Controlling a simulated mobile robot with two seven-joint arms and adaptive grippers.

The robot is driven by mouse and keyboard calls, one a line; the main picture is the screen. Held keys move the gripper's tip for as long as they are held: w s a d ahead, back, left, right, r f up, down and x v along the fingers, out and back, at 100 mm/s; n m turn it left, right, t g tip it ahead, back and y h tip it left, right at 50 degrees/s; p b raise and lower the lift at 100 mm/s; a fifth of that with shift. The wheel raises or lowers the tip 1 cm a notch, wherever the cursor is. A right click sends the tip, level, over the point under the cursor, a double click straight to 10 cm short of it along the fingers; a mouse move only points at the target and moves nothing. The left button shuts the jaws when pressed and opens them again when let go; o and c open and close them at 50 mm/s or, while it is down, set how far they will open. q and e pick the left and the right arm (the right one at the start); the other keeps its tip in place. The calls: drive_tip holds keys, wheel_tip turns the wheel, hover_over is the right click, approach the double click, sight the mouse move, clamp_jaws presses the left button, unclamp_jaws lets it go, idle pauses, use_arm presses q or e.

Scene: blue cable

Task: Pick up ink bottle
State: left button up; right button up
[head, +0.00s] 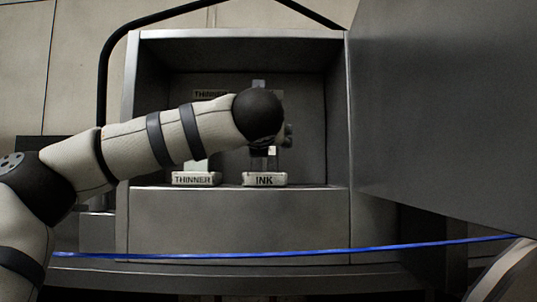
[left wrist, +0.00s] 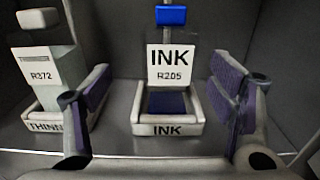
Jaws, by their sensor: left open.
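The ink bottle (left wrist: 170,65) stands upright in its white holder labelled INK (left wrist: 167,130), with a blue cap, a white label reading INK R205 and dark blue at its lower part. My left gripper (left wrist: 163,80) is open, with one finger on each side of the bottle and visible gaps between. In the head view my left arm reaches into the cabinet and its wrist hides most of the bottle; the INK holder (head: 264,180) shows below. My right gripper is not in view.
A thinner bottle (left wrist: 46,78) labelled R372 stands left of the left finger, in its own holder (head: 195,179). The metal cabinet (head: 240,222) has side walls and a top around the arm. A large grey panel (head: 450,105) is at right. A blue cable (head: 290,251) crosses in front.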

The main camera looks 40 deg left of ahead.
use_arm(q)
drive_tip(key=x, duration=0.8)
drive_tip(key=shift+w+d+f, duration=0.2)
drive_tip(key=shift+w+d, duration=0.1)
drive_tip(key=shift+w, duration=0.1)
drive_tip(key=c, duration=1.3)
